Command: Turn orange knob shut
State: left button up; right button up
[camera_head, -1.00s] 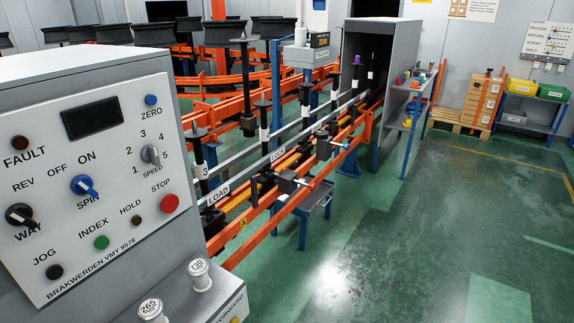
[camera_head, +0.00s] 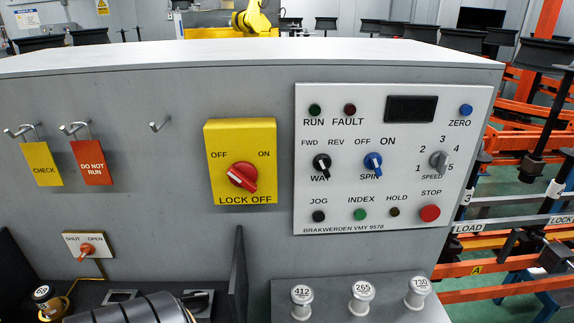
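The orange knob (camera_head: 86,251) sits on a small white plate (camera_head: 103,243) marked SHUT on the left and OPEN on the right. The plate is on the lower left of the grey machine front (camera_head: 262,245). The knob is small in the view, and I cannot tell for sure which word it points to. Neither of my grippers is in view.
A yellow LOCK OFF plate with a red knob (camera_head: 242,177) and a white control panel (camera_head: 394,222) are to the right. CHECK (camera_head: 42,163) and DO NOT RUN (camera_head: 91,162) tags hang above.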

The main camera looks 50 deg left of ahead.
aim_at(87, 249)
jog(key=u, duration=2.95)
